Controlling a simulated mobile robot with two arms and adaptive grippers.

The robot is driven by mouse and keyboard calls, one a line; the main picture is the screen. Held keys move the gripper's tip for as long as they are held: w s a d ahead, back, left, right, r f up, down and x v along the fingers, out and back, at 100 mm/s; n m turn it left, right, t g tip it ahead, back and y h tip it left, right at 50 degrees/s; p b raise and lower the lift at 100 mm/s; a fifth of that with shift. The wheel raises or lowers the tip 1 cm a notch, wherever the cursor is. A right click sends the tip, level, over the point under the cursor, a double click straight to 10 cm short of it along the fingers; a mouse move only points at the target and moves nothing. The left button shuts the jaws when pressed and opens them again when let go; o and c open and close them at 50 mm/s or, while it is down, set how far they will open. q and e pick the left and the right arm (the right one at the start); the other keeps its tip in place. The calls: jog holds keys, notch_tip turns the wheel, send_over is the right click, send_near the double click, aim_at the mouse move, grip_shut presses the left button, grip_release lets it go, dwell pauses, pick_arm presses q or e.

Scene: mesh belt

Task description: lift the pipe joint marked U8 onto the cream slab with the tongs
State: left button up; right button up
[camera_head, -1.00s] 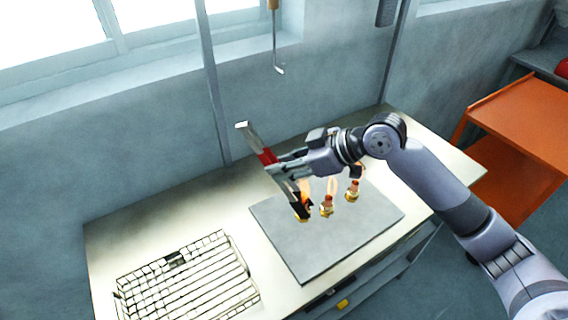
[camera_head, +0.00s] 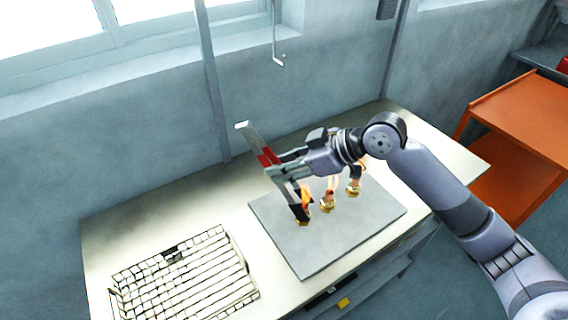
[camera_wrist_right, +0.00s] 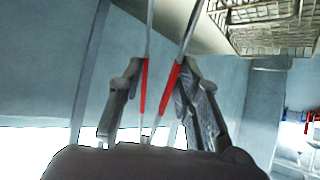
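My right gripper (camera_head: 274,166) is shut on the red-gripped tongs (camera_head: 267,156). In the right wrist view, its fingers (camera_wrist_right: 160,88) press the two red grips from either side. The tongs slant downward, their dark lower end at the leftmost pipe joint (camera_head: 302,219); whether they clasp it cannot be told. Two more brass pipe joints, a middle one (camera_head: 327,206) and a right one (camera_head: 353,188), stand on the grey slab (camera_head: 310,250), with orange flame-like glows by them. No U8 marking is readable. The slab looks grey; no separate cream slab is distinguishable. My left gripper is out of view.
A wire mesh belt or rack (camera_head: 185,280) lies on the left of the cream worktop (camera_head: 130,220). A hook (camera_head: 278,50) hangs above by the wall. An orange cart (camera_head: 525,120) stands at the right. A pole rises behind the bench.

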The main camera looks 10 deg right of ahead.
jog(key=shift+r, duration=0.15)
notch_tip(320, 180, up, 10)
jog(key=p, duration=0.9)
jog(key=shift+p, duration=0.4)
